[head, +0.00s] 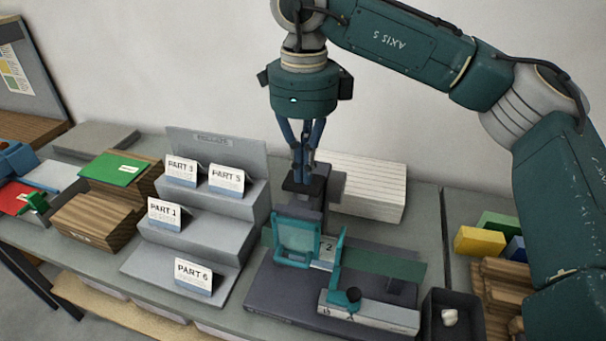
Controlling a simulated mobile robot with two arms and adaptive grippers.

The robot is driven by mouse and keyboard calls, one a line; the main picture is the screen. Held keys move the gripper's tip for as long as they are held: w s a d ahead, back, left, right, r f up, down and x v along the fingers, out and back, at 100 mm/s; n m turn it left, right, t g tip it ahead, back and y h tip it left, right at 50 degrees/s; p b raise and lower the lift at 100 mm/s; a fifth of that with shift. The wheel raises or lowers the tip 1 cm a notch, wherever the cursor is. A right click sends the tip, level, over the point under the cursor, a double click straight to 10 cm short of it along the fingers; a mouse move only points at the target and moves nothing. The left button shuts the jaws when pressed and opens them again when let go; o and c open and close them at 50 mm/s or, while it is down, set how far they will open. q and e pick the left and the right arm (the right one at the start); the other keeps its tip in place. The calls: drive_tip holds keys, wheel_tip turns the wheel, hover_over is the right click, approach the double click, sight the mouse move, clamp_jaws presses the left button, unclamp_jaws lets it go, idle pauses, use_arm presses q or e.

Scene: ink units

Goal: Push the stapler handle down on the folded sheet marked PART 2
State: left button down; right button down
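The stapler (312,212) stands dark at the back of a grey base plate. Its handle has a flat black pad (303,184) on top. My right gripper (299,176) points straight down at this pad, fingers together; its tips are at or just above it, and I cannot tell if they touch. The folded sheet marked PART 2 (325,250) is below the stapler head, mostly hidden behind a teal see-through guard (297,237); only a "2" reads clearly. My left gripper is not in view.
A grey stepped rack (205,232) left of the stapler holds several folded PART cards. A white stack (362,187) stands behind. Wooden blocks (95,222) lie left.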

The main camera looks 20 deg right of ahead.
drive_tip(key=shift+f, duration=0.2)
drive_tip(key=shift+f+b, duration=0.2)
drive_tip(key=shift+b, duration=0.1)
drive_tip(key=shift+r, duration=0.1)
wheel_tip(320, 180, up, 9)
drive_tip(key=p, duration=0.6)
drive_tip(key=shift+p, duration=0.35)
